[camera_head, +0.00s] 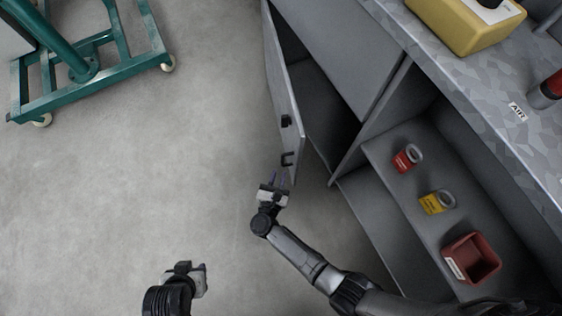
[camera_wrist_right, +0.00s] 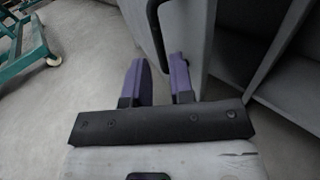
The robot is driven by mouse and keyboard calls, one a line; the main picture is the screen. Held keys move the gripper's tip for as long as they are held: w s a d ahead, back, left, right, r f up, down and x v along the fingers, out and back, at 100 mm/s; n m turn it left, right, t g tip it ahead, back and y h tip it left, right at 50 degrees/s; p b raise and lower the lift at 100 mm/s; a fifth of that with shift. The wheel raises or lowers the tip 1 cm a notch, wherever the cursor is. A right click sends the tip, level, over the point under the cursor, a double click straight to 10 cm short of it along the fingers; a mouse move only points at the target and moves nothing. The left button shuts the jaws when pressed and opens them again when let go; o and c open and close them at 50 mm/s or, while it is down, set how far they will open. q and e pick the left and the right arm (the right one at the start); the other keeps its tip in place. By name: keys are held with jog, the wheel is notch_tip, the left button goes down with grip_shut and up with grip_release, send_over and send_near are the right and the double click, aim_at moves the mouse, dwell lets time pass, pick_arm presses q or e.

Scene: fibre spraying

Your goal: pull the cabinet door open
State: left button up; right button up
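The grey cabinet door (camera_head: 281,85) stands ajar, swung out from the cabinet, with a dark opening behind it. Its black bar handle (camera_head: 287,158) is near the door's free end; in the right wrist view the handle (camera_wrist_right: 156,28) rises just beyond the fingertips. My right gripper (camera_head: 279,177) is just below the handle, its purple fingers apart. In the right wrist view my right gripper (camera_wrist_right: 159,62) has a visible gap with nothing clamped in it. My left gripper (camera_head: 190,272) is low over the floor, away from the door; its fingers cannot be made out.
The cabinet's open shelf (camera_head: 400,205) holds a red can (camera_head: 404,160), a yellow can (camera_head: 432,203) and a red bin (camera_head: 473,258). A yellow case (camera_head: 465,22) is on the worktop. A green wheeled frame (camera_head: 85,70) stands at upper left. The floor left of the door is clear.

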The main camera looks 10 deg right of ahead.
jog(key=shift+v, duration=0.75)
